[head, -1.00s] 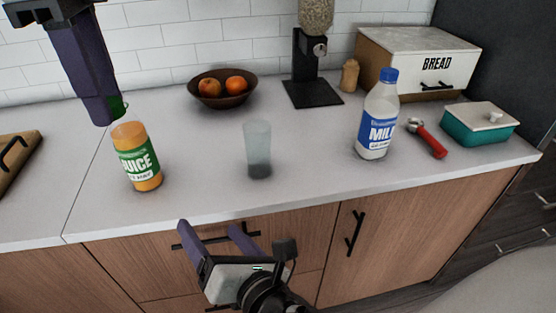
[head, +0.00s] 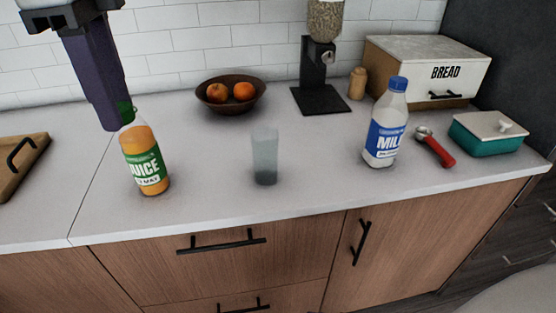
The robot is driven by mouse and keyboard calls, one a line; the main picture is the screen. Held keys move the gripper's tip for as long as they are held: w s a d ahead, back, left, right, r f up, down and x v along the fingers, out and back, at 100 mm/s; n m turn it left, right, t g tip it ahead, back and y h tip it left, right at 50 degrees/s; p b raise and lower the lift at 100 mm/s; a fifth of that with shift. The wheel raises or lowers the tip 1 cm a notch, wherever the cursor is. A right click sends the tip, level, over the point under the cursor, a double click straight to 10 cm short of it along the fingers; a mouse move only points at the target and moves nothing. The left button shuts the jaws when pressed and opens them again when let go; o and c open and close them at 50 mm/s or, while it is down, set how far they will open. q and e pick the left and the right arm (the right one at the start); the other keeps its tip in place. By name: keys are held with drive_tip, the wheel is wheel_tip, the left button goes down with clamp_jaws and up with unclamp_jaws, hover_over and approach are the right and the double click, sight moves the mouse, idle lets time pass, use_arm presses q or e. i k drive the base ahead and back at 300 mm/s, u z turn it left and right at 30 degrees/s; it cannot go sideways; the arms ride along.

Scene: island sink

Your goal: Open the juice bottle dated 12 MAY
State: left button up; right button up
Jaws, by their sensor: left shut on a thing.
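The juice bottle (head: 146,165) stands on the counter at the left. It has orange juice and a green label, whose small date line ends in "2 MAY"; its first part is hard to read. My left gripper (head: 118,116) comes down from above at the bottle's top. Its purple fingers are shut on the green cap (head: 127,112), partly hidden behind them. The cap is at the bottle's neck; I cannot tell whether it is seated or loose. My right gripper is not in view.
A clear glass (head: 265,160) stands right of the juice. A milk bottle (head: 385,135), red-handled tool (head: 438,150) and teal dish (head: 490,140) are further right. A fruit bowl (head: 228,108), dispenser (head: 318,95) and bread box (head: 440,75) stand behind. A cutting board (head: 25,170) lies left.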

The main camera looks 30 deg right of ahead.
sight(138, 141)
drive_tip(key=z, duration=0.5)
drive_tip(key=k, duration=0.6)
drive_tip(key=z, duration=0.85)
drive_tip(key=i, duration=0.85)
drive_tip(key=u, duration=0.2)
